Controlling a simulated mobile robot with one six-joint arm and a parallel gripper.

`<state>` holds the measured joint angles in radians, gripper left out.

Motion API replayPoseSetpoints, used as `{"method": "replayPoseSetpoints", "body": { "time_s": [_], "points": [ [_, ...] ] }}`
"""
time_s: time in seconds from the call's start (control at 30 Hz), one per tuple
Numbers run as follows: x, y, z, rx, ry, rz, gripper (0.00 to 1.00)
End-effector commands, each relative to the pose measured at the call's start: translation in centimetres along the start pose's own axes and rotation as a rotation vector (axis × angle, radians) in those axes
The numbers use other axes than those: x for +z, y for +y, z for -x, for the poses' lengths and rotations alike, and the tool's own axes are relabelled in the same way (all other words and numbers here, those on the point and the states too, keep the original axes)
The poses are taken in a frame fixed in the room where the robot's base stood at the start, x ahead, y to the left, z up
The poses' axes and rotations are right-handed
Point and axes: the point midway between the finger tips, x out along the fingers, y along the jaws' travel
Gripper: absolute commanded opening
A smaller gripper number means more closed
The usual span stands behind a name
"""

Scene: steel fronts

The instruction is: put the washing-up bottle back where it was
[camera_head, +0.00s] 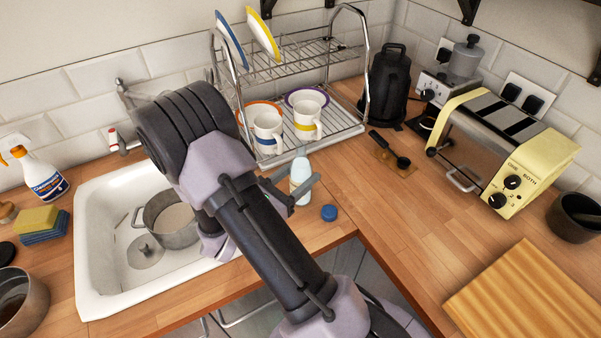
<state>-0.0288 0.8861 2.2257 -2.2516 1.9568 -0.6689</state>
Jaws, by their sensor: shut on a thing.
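The arm comes from the lower right and bends over the sink's right side. The bottle's base is partly hidden by the fingers, so I cannot tell whether it touches the counter.
A small blue round thing (329,213) lies just right of my gripper. A dish rack (345,128) with mugs and plates stands behind. The white sink (92,255) with a pot (172,238) is left. A yellow toaster (475,150) stands right. The counter's front edge is close.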

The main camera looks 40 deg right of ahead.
Motion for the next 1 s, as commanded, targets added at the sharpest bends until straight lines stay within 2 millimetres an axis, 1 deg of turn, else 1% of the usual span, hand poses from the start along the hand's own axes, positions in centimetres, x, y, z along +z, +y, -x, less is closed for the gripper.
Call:
{"method": "replayPoseSetpoints", "body": {
  "time_s": [0.07, 0.1, 0.17, 0.2, 0.43, 0.5, 0.57, 0.67, 0.8, 0.9, 1.0],
  "points": [
    [-0.2, 0.0, 0.0, 0.000, 0.000, 0.000, 0.00],
    [-0.2, 0.0, 0.0, 0.000, 0.000, 0.000, 0.59],
    [-0.2, 0.0, 0.0, 0.000, 0.000, 0.000, 0.71],
    [-0.2, 0.0, 0.0, 0.000, 0.000, 0.000, 0.73],
    [-0.2, 0.0, 0.0, 0.000, 0.000, 0.000, 0.73],
    [0.1, 0.0, 0.0, 0.000, 0.000, 0.000, 0.73],
    [0.2, 0.1, 0.6, 0.003, 0.000, 0.001, 0.73],
    [0.3, 0.1, 2.6, 0.006, 0.000, 0.001, 0.73],
    [0.4, 0.1, 6.5, 0.008, 0.000, 0.000, 0.73],
    [0.3, 0.1, 9.0, 0.006, 0.000, -0.001, 0.73],
    [0.2, 0.1, 10.8, 0.004, 0.000, 0.001, 0.73]
  ]
}}
